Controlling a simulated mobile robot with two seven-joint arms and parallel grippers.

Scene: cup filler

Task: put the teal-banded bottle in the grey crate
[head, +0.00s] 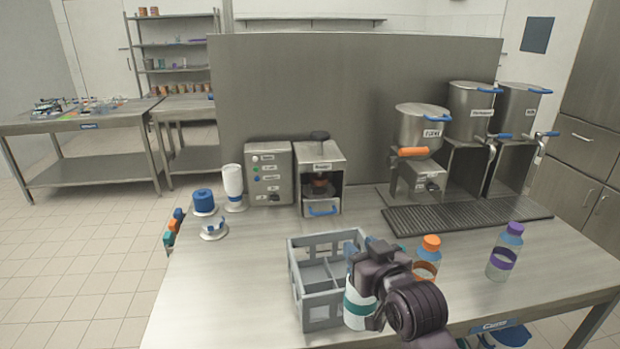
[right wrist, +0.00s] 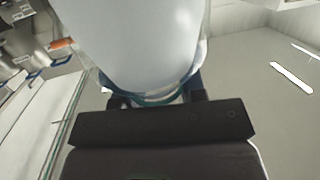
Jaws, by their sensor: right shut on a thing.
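The teal-banded bottle (head: 358,308) is in my right gripper (head: 366,280), at the right front corner of the grey crate (head: 320,312) in the head view. The gripper hides part of the bottle. In the right wrist view the pale bottle body (right wrist: 135,40) fills the top middle, with its teal band between the jaws. The bottle overlaps the crate's right side in the picture; I cannot tell whether they touch. The visible crate compartments look empty. My left gripper is not in view.
An orange-capped bottle (head: 431,246) stands right behind my right gripper. A purple-banded bottle (head: 504,256) stands farther right. A ribbed drip tray (head: 465,214) and dispensers (head: 421,121) are behind. The counter left of the crate (head: 225,290) is clear.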

